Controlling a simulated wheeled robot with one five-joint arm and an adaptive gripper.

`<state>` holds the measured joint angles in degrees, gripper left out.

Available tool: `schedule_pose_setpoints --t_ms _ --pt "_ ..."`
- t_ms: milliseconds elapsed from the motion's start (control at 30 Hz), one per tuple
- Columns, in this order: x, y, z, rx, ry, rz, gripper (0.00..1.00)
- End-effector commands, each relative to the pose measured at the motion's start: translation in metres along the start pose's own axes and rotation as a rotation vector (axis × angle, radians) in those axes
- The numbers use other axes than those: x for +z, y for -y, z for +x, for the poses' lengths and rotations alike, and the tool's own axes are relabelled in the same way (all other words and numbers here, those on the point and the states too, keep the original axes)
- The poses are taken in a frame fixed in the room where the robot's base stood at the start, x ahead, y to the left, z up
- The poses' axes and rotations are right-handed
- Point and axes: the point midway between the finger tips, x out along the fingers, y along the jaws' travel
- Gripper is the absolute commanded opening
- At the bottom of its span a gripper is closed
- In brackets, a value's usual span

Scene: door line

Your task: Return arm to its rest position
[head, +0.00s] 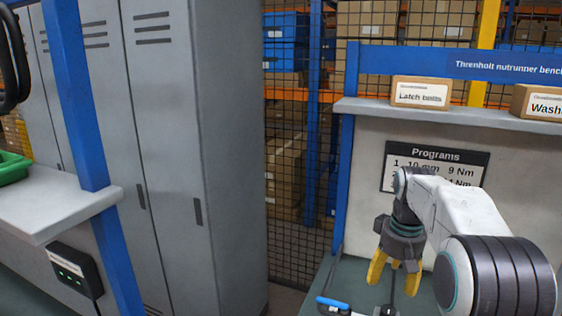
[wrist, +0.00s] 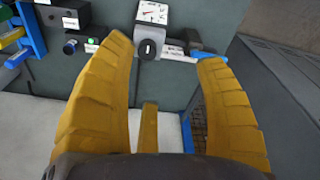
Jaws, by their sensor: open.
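My arm reaches in from the right of the head view, raised in front of the bench's back panel. My gripper (head: 395,280) hangs at its end with yellow fingers pointing down over the dark green bench top (head: 345,275).
A shelf (head: 445,113) above carries a latch bolts box (head: 421,92) and a washers box (head: 538,101). Grey lockers (head: 165,150) stand to the left, with mesh fencing (head: 290,150) between. A blue-ended tool (head: 333,303) lies at the bench's front left. Another shelf (head: 55,205) juts in at left.

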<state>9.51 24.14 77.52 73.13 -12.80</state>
Motion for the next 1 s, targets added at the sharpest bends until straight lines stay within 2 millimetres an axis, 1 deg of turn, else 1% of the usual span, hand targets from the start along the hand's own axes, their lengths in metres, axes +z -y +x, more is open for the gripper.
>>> schedule_pose_setpoints --t_ms 33,200,267,433,600,800,900,1000 --pt "0.012 0.007 -0.011 0.002 -0.015 0.002 0.65" --pt "0.051 0.026 -0.032 0.008 -0.059 0.012 0.65" --pt "0.065 0.033 -0.038 0.009 -0.076 0.014 0.65" --pt "0.11 0.05 -0.048 0.01 -0.121 0.024 0.65" --pt "0.157 0.065 -0.049 0.009 -0.166 0.035 0.65" --pt "0.208 0.078 -0.039 0.004 -0.214 0.046 0.65" --pt "0.229 0.083 -0.032 0.001 -0.233 0.05 0.65" --pt "0.244 0.086 -0.025 -0.002 -0.249 0.054 0.65"
